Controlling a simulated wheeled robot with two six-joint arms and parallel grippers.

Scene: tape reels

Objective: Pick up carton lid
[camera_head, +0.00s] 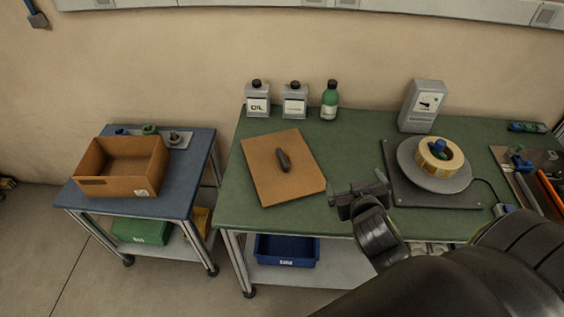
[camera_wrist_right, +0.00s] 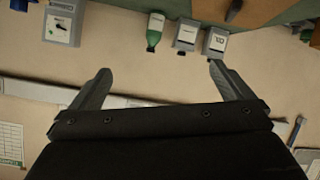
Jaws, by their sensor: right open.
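The carton lid (camera_head: 264,175) is a flat brown square with a dark raised handle (camera_head: 284,160) in its middle. It lies on the left part of the green bench in the head view. An open brown carton (camera_head: 122,180) stands on the blue cart to the left. My right gripper (camera_head: 358,190) is to the right of the lid, apart from it. In the right wrist view its two fingers (camera_wrist_right: 158,85) are spread with nothing between them. A brown corner with a dark piece, likely the lid, shows at that view's top edge (camera_wrist_right: 238,8). My left gripper is not in view.
Two grey cans (camera_head: 258,104) and a green bottle (camera_head: 330,99) stand behind the lid. A turntable (camera_head: 408,177) bearing a yellow tape reel (camera_head: 440,153) and a grey gauge box (camera_head: 422,106) are to the right. A blue bin (camera_head: 286,252) is below. Green bench top around the lid is clear.

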